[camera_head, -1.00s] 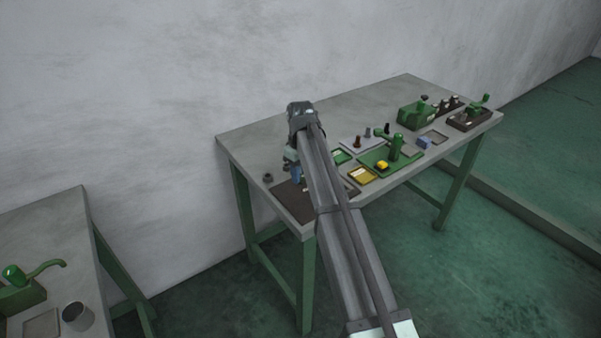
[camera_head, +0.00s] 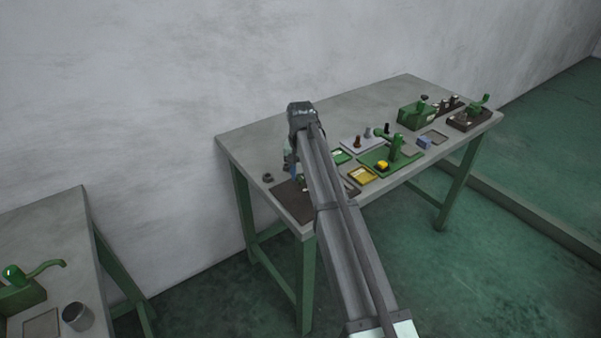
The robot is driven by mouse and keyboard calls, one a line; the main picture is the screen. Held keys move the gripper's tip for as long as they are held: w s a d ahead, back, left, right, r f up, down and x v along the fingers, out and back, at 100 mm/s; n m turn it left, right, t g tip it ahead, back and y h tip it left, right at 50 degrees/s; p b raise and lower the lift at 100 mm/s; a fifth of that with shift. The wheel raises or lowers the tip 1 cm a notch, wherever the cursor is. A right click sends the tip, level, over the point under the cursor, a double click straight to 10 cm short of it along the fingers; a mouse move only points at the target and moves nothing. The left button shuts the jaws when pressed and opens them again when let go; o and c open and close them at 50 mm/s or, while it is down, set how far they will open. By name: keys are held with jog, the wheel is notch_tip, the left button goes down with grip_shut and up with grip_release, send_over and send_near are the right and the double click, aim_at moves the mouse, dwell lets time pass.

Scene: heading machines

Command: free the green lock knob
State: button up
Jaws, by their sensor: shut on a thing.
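My gripper (camera_head: 294,175) is at the left end of the workbench, low over a dark brown board (camera_head: 296,209). My own arm link covers most of it, and only a bluish part of it shows at the link's left side. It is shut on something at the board. A tiny green-yellow spot beside the fingers fits the green lock knob, but the knob's shape and its fixture are hidden behind my arm.
A small dark ring (camera_head: 268,177) lies left of the board. The bench's back is clear.

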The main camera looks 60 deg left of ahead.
aim_at(301, 176)
jog(key=shift+m, duration=0.6)
jog(key=o, duration=1)
jog(key=shift+o, duration=0.2)
notch_tip(301, 176, up, 14)
jog(key=shift+f, duration=0.15)
dwell(0.4)
